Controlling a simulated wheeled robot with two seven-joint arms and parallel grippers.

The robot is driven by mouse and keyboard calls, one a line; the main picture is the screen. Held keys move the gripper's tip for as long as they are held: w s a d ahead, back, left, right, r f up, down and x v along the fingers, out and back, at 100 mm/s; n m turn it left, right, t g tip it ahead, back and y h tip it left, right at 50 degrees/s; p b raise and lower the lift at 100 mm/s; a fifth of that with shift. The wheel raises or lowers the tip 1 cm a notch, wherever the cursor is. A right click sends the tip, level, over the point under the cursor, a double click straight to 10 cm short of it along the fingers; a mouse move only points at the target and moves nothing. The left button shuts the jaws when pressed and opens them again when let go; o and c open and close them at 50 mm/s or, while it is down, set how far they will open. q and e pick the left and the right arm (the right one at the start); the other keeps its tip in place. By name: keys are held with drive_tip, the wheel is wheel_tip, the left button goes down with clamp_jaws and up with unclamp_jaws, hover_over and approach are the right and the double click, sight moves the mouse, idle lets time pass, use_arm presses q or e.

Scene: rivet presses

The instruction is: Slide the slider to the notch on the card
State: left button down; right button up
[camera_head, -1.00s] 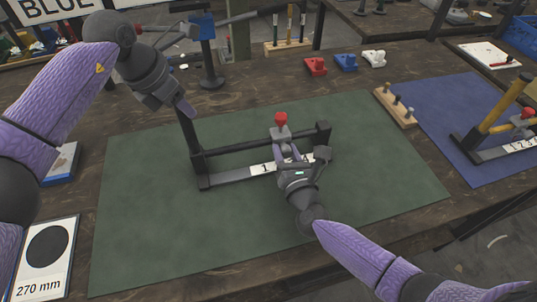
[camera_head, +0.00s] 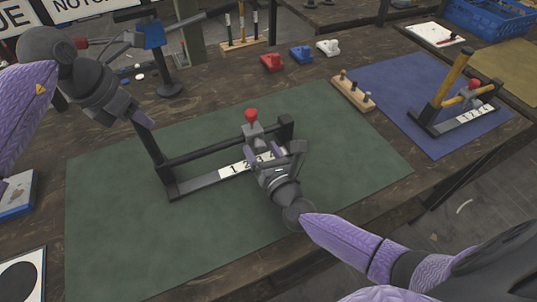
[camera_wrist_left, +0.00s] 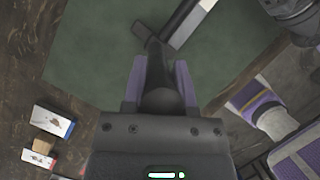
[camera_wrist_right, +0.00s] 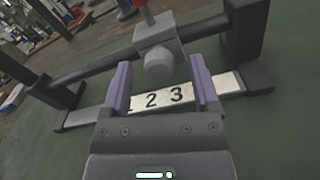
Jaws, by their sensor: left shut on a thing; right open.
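The slider device stands on a green mat (camera_head: 110,230). Its dark frame has a rail (camera_head: 205,153), and a white number scale (camera_head: 232,168) lies below it. The grey slider (camera_head: 252,132) with a red knob is on the rail, nearer the right post (camera_head: 287,128). My left gripper (camera_head: 147,124) is shut on the tall left post (camera_head: 152,152); the left wrist view shows the post (camera_wrist_left: 160,65) between its fingers. My right gripper (camera_head: 267,157) is open, its fingers either side of the slider's round front, which the right wrist view shows (camera_wrist_right: 158,64). A sign (camera_head: 80,8), cut off at the top, begins "NOTC".
A card with a black circle (camera_head: 20,278) lies at lower left. A wooden peg block (camera_head: 353,95) and red, blue and white pieces (camera_head: 301,54) stand behind the mat. A second slider device (camera_head: 450,112) sits on the blue mat at right. The green mat's front is clear.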

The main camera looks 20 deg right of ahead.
drive_tip(key=s, duration=1.1)
